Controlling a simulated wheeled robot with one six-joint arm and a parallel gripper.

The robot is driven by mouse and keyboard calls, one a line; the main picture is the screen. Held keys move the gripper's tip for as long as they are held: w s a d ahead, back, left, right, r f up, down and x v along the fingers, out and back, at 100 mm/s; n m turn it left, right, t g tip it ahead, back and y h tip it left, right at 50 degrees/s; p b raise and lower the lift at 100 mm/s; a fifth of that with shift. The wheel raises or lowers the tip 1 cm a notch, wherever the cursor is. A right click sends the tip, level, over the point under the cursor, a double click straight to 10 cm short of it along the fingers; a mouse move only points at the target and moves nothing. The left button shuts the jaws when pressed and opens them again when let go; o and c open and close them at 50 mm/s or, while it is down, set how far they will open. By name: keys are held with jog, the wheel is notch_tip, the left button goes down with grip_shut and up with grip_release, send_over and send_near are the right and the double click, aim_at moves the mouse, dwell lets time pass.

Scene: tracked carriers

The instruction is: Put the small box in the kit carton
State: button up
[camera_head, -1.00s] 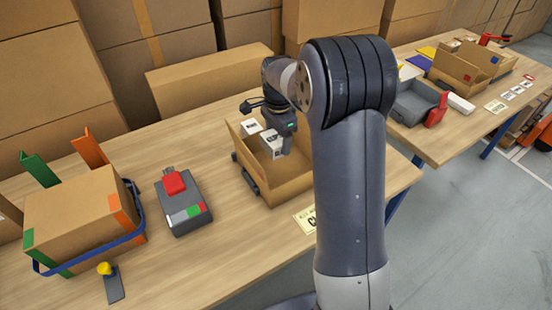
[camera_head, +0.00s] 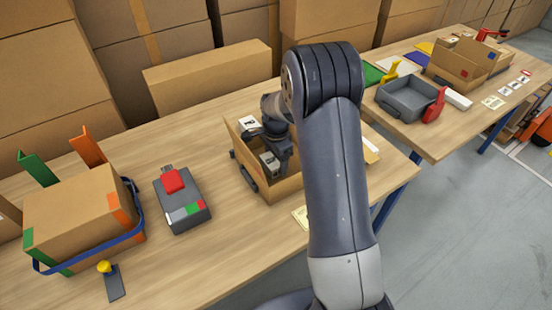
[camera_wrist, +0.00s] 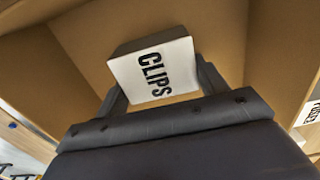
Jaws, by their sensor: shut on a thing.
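The kit carton (camera_head: 285,189) is an open brown cardboard box on the near table. My gripper (camera_head: 274,163) reaches down inside it. In the wrist view my gripper (camera_wrist: 160,82) is shut on a small white box (camera_wrist: 178,62) printed "CLIPS", with one dark finger on each side. The small box (camera_head: 268,163) shows in the head view within the carton walls. Brown carton panels (camera_wrist: 215,25) surround it in the wrist view. I cannot tell whether its underside touches the carton floor.
Left of the carton are a dark grey device with a red top (camera_head: 172,182) and a strapped cardboard box (camera_head: 80,225). A grey tray (camera_head: 408,98) stands on the second table at right. Table space between the device and the carton is clear.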

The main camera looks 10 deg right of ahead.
jog(key=shift+f, duration=0.1)
jog(key=shift+f, duration=0.15)
jog(key=o, duration=1.2)
jog(key=shift+c, duration=0.2)
notch_tip(320, 180, up, 12)
jog(key=shift+r+b, duration=0.25)
jog(key=shift+b, duration=0.05)
